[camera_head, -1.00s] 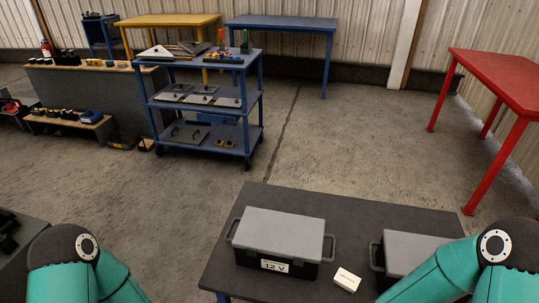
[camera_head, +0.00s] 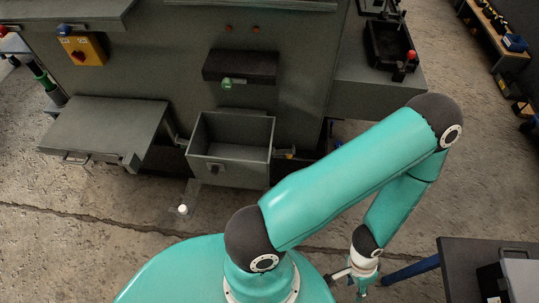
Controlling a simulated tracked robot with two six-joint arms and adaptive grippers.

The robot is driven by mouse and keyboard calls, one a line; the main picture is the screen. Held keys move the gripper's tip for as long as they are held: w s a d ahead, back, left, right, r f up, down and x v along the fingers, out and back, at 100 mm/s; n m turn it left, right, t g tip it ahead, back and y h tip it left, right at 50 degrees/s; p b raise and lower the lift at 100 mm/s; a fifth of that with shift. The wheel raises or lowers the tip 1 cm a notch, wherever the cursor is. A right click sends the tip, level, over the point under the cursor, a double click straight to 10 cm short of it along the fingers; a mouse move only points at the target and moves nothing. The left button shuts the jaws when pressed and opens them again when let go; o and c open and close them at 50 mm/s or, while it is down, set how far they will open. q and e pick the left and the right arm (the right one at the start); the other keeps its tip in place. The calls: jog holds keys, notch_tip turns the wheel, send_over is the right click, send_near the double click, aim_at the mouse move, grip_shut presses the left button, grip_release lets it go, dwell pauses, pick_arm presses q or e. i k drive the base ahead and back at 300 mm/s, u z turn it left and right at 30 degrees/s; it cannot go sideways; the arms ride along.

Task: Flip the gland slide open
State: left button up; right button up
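No part that I can clearly tell to be the gland slide shows. A large dark grey enclosure (camera_head: 170,60) fills the upper left of the head view. An open-topped grey box (camera_head: 232,160) is on its front, with a dark ledge (camera_head: 240,66) and a green knob (camera_head: 227,84) above.
A grey flat panel (camera_head: 105,132) with a handle juts out left of the box. An orange switch plate (camera_head: 83,50) is at upper left. A black tray (camera_head: 391,45) sits on a side shelf. A dark table corner (camera_head: 460,268) is at lower right, near the gripper.

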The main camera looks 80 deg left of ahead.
aim_at(214, 167)
jog(key=u, duration=0.35)
jog(key=k, duration=0.2)
jog(key=u, duration=0.25)
jog(key=i, duration=0.2)
jog(key=u, duration=2.35)
jog(key=i, duration=0.15)
jog(key=u, duration=1.35)
jog(key=k, duration=0.5)
jog(key=z, duration=0.65)
jog(key=i, duration=0.25)
jog(key=z, duration=0.1)
jog(key=k, duration=0.3)
